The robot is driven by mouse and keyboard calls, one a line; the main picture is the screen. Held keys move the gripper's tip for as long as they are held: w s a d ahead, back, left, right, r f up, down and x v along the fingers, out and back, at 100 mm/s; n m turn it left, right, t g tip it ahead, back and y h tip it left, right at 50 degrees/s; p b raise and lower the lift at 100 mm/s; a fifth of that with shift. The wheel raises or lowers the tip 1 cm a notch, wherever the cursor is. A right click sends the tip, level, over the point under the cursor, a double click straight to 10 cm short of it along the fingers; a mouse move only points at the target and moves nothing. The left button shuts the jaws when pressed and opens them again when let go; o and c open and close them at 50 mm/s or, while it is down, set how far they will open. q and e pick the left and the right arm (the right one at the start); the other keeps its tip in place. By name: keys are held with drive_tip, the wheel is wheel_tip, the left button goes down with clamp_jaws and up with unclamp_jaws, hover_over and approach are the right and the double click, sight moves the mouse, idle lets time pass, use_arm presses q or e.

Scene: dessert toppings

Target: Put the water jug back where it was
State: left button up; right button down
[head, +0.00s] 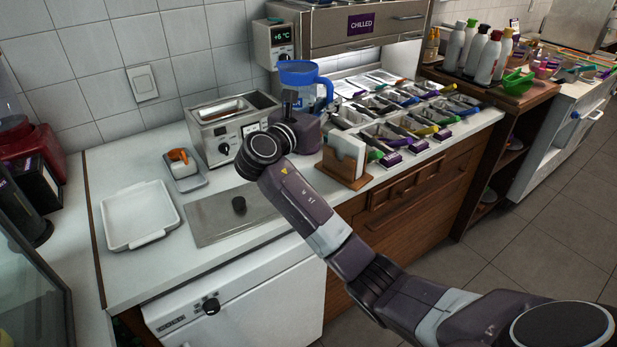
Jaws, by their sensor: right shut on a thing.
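The water jug (297,75) is a clear blue jug with a bright blue rim and handle. It is upright at the back of the counter, in front of the tiled wall and left of the topping containers. My right gripper (290,99) is in front of the jug and shut on it. My wrist hides the jug's lower part, so I cannot tell whether its base touches the counter. My left gripper is not in view.
A steel appliance (228,132) stands close left of my wrist. A napkin holder (349,172) stands right of it at the counter edge. Topping containers (385,133) fill the right side. A white tray (118,240) and a flat steel plate (205,222) lie at left.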

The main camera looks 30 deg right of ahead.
wheel_tip(320, 180, down, 19)
drive_tip(key=shift+f, duration=0.1)
idle(0.5)
drive_tip(key=shift+b, duration=0.3)
drive_tip(key=c, duration=2.3)
unclamp_jaws()
drive_tip(key=shift+f, duration=0.15)
drive_tip(key=o, duration=0.3)
drive_tip(key=shift+s, duration=0.1)
drive_tip(key=shift+o, duration=0.2)
drive_tip(key=v, duration=1.2)
drive_tip(key=shift+b, duration=0.3)
